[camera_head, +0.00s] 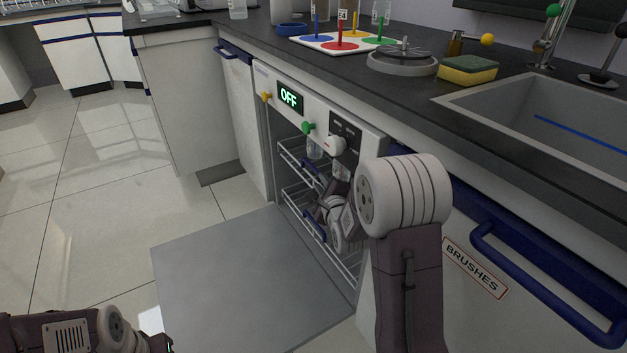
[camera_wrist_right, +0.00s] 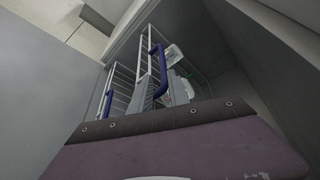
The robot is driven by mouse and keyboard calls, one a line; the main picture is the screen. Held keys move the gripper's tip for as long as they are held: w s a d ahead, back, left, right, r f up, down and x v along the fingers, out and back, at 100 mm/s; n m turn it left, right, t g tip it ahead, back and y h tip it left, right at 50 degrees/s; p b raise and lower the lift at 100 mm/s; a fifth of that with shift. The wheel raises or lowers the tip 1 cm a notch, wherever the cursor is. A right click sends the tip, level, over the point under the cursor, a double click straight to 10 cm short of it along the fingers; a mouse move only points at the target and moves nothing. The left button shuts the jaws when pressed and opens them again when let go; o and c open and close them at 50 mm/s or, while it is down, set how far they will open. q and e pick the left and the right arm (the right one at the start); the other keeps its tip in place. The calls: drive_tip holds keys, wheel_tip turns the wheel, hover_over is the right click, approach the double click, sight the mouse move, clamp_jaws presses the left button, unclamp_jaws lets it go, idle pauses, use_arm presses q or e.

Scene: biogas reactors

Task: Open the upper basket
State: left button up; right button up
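The dishwasher's upper basket (camera_head: 292,153) is a wire rack with glassware in it, inside the open machine. Its blue handle (camera_head: 311,170) is partly hidden by my right gripper (camera_head: 325,203) in the head view. The right wrist view shows the upper handle (camera_wrist_right: 155,62) between the grey fingers of my right gripper (camera_wrist_right: 160,90). The fingers look apart, with the handle running between them; contact is unclear. The lower basket (camera_head: 297,203) has its own blue handle (camera_head: 314,228). My left arm shows at the bottom left, its fingers out of view.
The dishwasher door (camera_head: 225,275) lies folded down in front of the machine. The display (camera_head: 290,97) reads OFF. A cabinet marked BRUSHES (camera_head: 474,268) with a blue handle (camera_head: 535,280) stands at the right. Open floor lies to the left.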

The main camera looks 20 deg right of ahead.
sight(316, 170)
drive_tip(key=p+x, duration=0.2)
drive_tip(key=x, duration=0.1)
drive_tip(key=p+x, duration=0.1)
drive_tip(key=x, duration=0.1)
drive_tip(key=shift+w+d+r, duration=0.1)
drive_tip(key=shift+w+r, duration=0.2)
drive_tip(key=x, duration=0.1)
drive_tip(key=b+x, duration=0.1)
drive_tip(key=shift+w+d+f, duration=0.1)
drive_tip(key=shift+w+f, duration=0.2)
drive_tip(key=shift+f, duration=0.1)
drive_tip(key=shift+w+d+b, duration=0.1)
drive_tip(key=shift+w+b, duration=0.2)
drive_tip(key=shift+w, duration=0.15)
drive_tip(key=shift+r, duration=0.1)
clamp_jaws()
idle(0.3)
